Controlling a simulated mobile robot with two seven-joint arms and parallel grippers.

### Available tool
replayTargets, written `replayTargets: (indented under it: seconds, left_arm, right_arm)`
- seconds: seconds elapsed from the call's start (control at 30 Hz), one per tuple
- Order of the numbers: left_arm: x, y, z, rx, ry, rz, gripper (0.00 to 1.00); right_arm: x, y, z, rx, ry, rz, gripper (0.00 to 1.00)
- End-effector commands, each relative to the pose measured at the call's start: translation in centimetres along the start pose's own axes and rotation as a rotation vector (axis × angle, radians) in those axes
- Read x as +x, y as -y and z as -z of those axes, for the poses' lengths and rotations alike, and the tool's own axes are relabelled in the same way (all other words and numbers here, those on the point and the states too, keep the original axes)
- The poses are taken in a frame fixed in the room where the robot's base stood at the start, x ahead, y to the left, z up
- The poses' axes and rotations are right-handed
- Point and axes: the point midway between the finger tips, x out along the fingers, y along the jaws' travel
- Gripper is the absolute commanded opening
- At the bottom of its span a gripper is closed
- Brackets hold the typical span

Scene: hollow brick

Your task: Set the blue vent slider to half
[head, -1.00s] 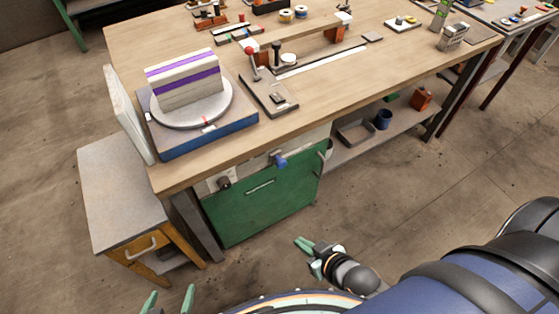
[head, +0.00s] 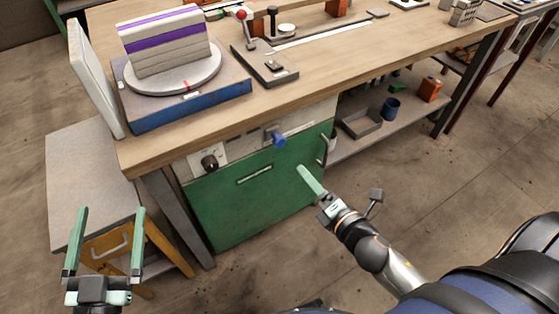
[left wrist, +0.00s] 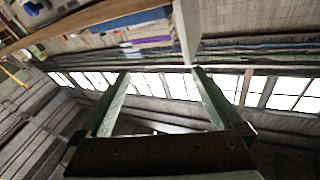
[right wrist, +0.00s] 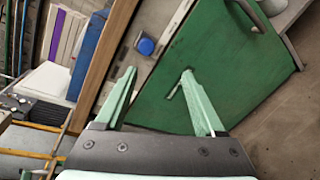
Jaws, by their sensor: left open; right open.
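The blue vent slider knob (head: 277,138) sits on the pale panel (head: 240,145) above the green cabinet door (head: 255,200), under the workbench. It also shows in the right wrist view (right wrist: 145,46), ahead of and between the fingers. My right gripper (head: 302,170) is in front of the green door, below and right of the knob, apart from it. It is open and empty in the right wrist view (right wrist: 159,72). My left gripper (head: 108,210) is open and empty at the lower left, in front of the small side table; its fingers also show in the left wrist view (left wrist: 160,73).
A dark knob (head: 209,162) is on the same panel, to the left. The door has a slim handle (head: 255,174). The workbench edge (head: 225,140) overhangs the panel. A side table (head: 85,180) stands left; a shelf (head: 380,135) holds a tray and blue cup.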

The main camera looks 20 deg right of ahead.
Motion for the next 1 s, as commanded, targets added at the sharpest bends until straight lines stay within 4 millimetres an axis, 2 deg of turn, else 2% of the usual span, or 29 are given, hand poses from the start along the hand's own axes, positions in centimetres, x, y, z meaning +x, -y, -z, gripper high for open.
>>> replayTargets:
  seconds: [0.03, 0.13, 0.2, 0.33, 0.47, 0.57, 0.8, 1.0]
  left_arm:
    - [-0.3, -0.5, -0.3, 0.023, -0.081, -0.004, 1.00]
    - [-0.7, -0.7, 1.9, 0.058, -0.212, -0.008, 1.00]
    - [-1.1, -0.9, 3.1, 0.078, -0.281, -0.011, 1.00]
    - [-1.7, -1.1, 4.7, 0.099, -0.360, -0.015, 1.00]
    - [-1.7, -1.1, 5.1, 0.101, -0.370, -0.016, 1.00]
    - [-1.4, -1.0, 4.3, 0.090, -0.330, -0.014, 1.00]
    - [-0.8, -1.0, 0.9, 0.048, -0.186, -0.008, 1.00]
    - [-0.7, -1.0, -0.9, 0.029, -0.118, -0.007, 1.00]
  right_arm:
    - [0.9, 1.2, 0.5, -0.163, 0.016, -0.046, 0.71]
    - [1.6, 0.9, 0.2, -0.452, 0.051, -0.112, 0.71]
    - [1.9, 0.5, 0.1, -0.608, 0.076, -0.146, 0.71]
    - [2.1, 0.0, 0.0, -0.788, 0.108, -0.179, 0.71]
    - [2.4, -0.5, -0.2, -0.843, 0.118, -0.189, 0.71]
    - [3.1, -0.8, -0.3, -0.843, 0.119, -0.190, 0.71]
    - [6.5, -1.6, -0.4, -0.841, 0.119, -0.189, 0.71]
    - [9.7, -2.2, -0.5, -0.839, 0.119, -0.187, 0.71]
